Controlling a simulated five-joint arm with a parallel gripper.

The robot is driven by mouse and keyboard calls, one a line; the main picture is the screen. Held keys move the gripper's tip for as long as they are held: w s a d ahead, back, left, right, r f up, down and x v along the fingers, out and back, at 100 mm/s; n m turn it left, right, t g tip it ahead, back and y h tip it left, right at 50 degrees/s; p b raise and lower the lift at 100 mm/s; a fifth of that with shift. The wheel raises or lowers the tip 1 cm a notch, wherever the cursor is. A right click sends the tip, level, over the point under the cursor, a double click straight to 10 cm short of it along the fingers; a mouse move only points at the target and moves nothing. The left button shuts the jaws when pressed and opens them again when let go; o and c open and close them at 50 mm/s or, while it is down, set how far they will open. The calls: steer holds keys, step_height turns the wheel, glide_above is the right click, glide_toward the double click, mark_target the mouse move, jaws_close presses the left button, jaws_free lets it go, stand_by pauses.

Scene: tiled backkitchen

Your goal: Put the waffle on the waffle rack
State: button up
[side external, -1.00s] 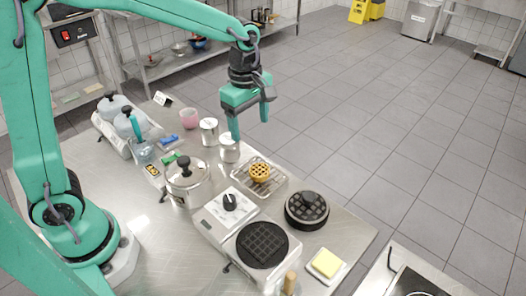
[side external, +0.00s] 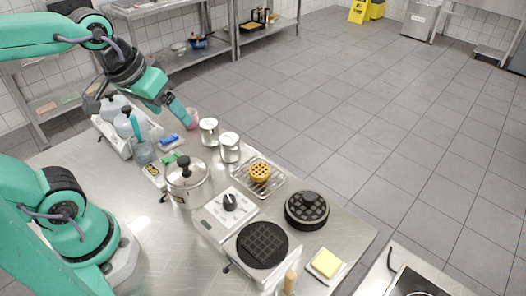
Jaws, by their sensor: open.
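A small round golden waffle (side external: 260,172) rests on the wire waffle rack (side external: 270,187) near the middle of the table. My gripper (side external: 172,110) is raised at the upper left, over the far left part of the table, well apart from the waffle and the rack. It is open and I see nothing held in it. One finger is clear in view; the other is partly hidden.
The waffle iron base (side external: 263,244) stands in front of the rack, and its dark round lid (side external: 307,209) lies to the right. A lidded pot (side external: 188,182), metal canisters (side external: 229,147) and a pink cup (side external: 191,116) stand left of the rack. Butter (side external: 326,263) sits at the front right.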

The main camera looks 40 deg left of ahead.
steer(key=shift+s+a+f+m+t, duration=0.1)
steer(key=shift+s+a+m+t, duration=0.05)
steer(key=shift+s+m, duration=0.4)
steer(key=shift+s+a+f+m+t, duration=0.1)
steer(key=shift+s+m+t, duration=0.05)
steer(key=shift+s+m, duration=0.35)
